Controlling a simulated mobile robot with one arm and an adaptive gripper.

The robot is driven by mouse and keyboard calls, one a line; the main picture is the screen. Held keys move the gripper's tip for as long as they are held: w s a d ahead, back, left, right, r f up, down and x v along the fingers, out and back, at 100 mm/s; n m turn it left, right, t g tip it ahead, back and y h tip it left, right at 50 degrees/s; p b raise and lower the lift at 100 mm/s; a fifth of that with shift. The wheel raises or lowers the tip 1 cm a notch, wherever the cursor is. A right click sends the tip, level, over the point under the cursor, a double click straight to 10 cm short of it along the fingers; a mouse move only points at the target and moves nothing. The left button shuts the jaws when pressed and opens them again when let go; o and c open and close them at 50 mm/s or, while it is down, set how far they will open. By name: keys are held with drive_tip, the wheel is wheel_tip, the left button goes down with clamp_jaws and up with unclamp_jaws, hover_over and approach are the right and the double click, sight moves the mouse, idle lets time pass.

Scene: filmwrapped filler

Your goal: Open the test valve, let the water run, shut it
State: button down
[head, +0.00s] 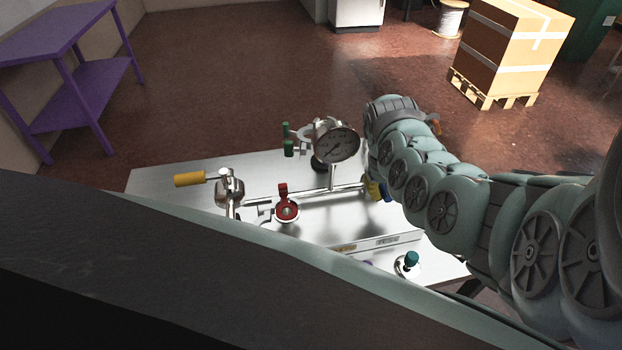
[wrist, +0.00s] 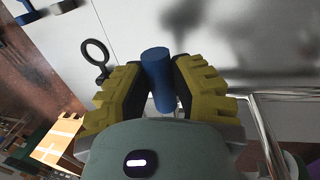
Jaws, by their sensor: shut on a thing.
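My gripper (head: 375,190) is at the right end of the horizontal pipe on the metal bench, partly hidden behind my arm. In the wrist view my gripper (wrist: 160,88) has its yellow ribbed fingers on both sides of a blue cylindrical handle (wrist: 157,68), shut on it. A little of the blue handle (head: 387,192) shows in the head view. The valve body behind it is hidden. A round pressure gauge (head: 337,143) stands above the pipe. Other fittings are a red handle (head: 286,209), a yellow lever (head: 189,179) pointing left, and green handles (head: 288,148). No running water is visible.
A teal knob (head: 411,258) sits at the front right of the bench (head: 155,182). A purple shelf (head: 85,92) stands at the far left. A wrapped carton (head: 505,50) on a pallet stands at the back right. The floor behind the bench is clear.

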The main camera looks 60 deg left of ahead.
drive_tip(key=shift+s+f, duration=0.1)
drive_tip(key=shift+s, duration=0.05)
drive_tip(key=c, duration=1)
unclamp_jaws()
drive_tip(key=shift+o, duration=1.1)
wheel_tip(320, 180, up, 12)
drive_tip(key=s+a, duration=0.1)
drive_tip(key=s, duration=0.1)
drive_tip(key=shift+f, duration=0.1)
